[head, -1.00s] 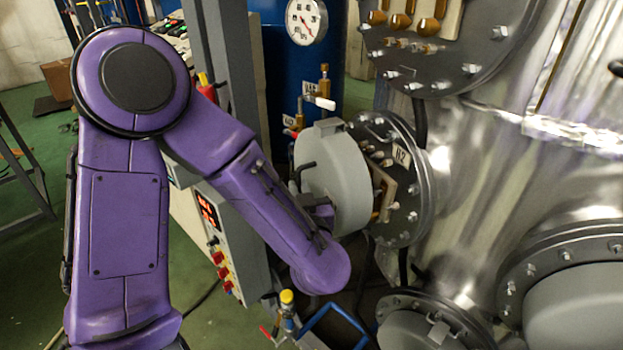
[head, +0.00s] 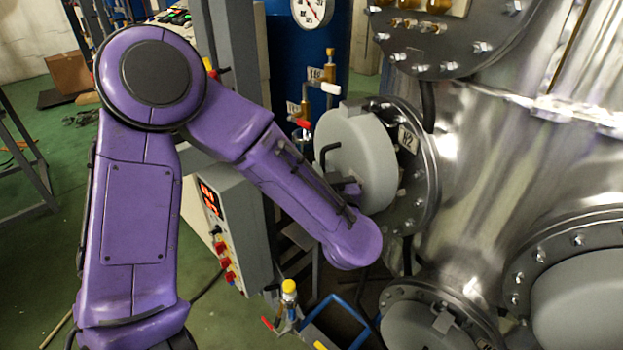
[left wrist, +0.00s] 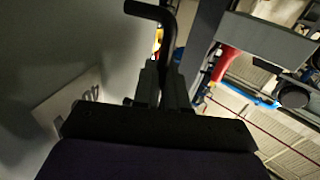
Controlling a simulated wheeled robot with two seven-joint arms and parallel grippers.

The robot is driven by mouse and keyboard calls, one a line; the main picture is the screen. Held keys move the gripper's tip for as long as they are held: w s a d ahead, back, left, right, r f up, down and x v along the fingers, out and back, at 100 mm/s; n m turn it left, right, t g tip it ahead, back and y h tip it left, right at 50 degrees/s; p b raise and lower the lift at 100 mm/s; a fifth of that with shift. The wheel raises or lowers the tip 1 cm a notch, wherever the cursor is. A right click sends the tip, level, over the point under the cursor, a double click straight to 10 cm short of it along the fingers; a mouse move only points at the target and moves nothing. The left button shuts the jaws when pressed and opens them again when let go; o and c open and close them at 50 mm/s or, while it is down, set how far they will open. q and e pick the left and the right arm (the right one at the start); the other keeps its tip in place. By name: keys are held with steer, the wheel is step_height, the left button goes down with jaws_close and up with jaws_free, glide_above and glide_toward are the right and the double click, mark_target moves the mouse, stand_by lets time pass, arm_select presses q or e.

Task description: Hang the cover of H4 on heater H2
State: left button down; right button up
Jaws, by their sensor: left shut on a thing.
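The grey round cover (head: 362,160) is up against the flange of heater H2 (head: 428,180), tagged with an H2 label (head: 408,140). Its rim overlaps the flange face in the head view. I cannot tell whether it is seated. My left gripper (head: 347,187) is at the cover's outer face, partly hidden by my purple forearm. In the left wrist view, its fingers (left wrist: 163,88) are shut on the cover's black bent handle (left wrist: 160,22). The cover's grey face (left wrist: 70,50) fills the left of that view. My right gripper is out of view.
An uncovered flange with brass terminals (head: 425,25) is above H2. Other grey covers sit below (head: 410,330) and at the right (head: 585,305). A control box with a red display (head: 210,200) stands left of H2. Valves (head: 329,75) and a gauge (head: 310,10) are behind.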

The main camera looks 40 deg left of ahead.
mark_target(335, 164)
arm_select(q)
steer(key=w, duration=0.1)
steer(key=w+d+b, duration=0.1)
steer(key=w, duration=0.1)
steer(key=shift+d+f+b, duration=0.1)
steer(key=shift+d+b, duration=0.15)
steer(key=shift+b, duration=0.15)
steer(key=shift+w+f, duration=0.1)
steer(key=shift+f, duration=0.1)
steer(key=shift+f+b, duration=0.6)
steer(key=shift+f, duration=0.4)
steer(key=c, duration=1.1)
jaws_free()
steer(key=shift+d, duration=0.1)
